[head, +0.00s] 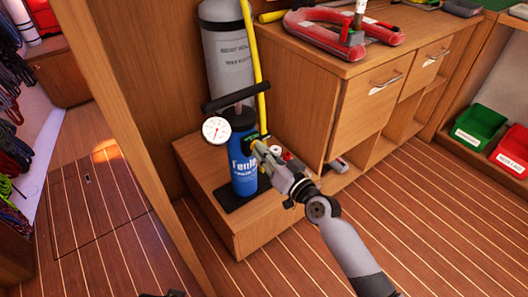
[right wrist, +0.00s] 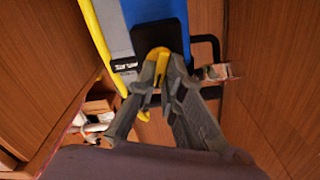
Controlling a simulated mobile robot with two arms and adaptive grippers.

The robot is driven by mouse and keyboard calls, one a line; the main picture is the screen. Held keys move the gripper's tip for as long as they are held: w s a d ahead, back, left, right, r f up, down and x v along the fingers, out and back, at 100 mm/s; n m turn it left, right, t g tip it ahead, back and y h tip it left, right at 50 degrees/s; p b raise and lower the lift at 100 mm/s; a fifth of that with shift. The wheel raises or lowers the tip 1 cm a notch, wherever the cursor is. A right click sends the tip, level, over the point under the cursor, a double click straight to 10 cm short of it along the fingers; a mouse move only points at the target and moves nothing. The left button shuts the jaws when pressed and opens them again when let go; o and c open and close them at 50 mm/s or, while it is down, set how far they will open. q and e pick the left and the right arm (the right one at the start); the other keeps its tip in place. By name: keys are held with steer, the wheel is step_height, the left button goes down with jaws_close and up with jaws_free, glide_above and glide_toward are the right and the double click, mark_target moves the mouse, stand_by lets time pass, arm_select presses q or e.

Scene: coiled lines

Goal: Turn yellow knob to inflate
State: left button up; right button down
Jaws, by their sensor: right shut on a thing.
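The blue pump (head: 243,172) stands upright on a wooden step, with a black T-handle (head: 237,97) on top and a round white gauge (head: 216,130) at its left. The yellow knob (right wrist: 159,56) is on the black block of the pump in the right wrist view. My right gripper (head: 261,153) is at the right side of the pump, its fingers (right wrist: 157,88) shut on the yellow knob. In the head view the fingers largely hide the knob. A dark tip at the bottom edge may be my left gripper (head: 166,294); its jaws cannot be made out.
A yellow hose (head: 256,65) rises behind the pump beside a grey cylinder (head: 228,55). A wooden cabinet (head: 345,100) stands close at the right. Green (head: 480,126) and red (head: 511,152) bins sit on the far right. The striped floor in front is clear.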

arm_select(q)
step_height(320, 180, down, 3)
steer(key=shift+r+p, duration=0.1)
steer(key=shift+p, duration=0.3)
arm_select(e)
steer(key=m, duration=1.3)
steer(key=shift+d+f, duration=0.15)
steer(key=shift+w+m, duration=0.1)
steer(key=shift+m, duration=0.2)
arm_select(q)
steer(key=shift+f, duration=0.25)
steer(key=shift+s, duration=0.3)
arm_select(e)
steer(key=c, duration=1.7)
jaws_free()
arm_select(q)
steer(key=shift+w, duration=0.15)
arm_select(e)
steer(key=v, duration=1.2)
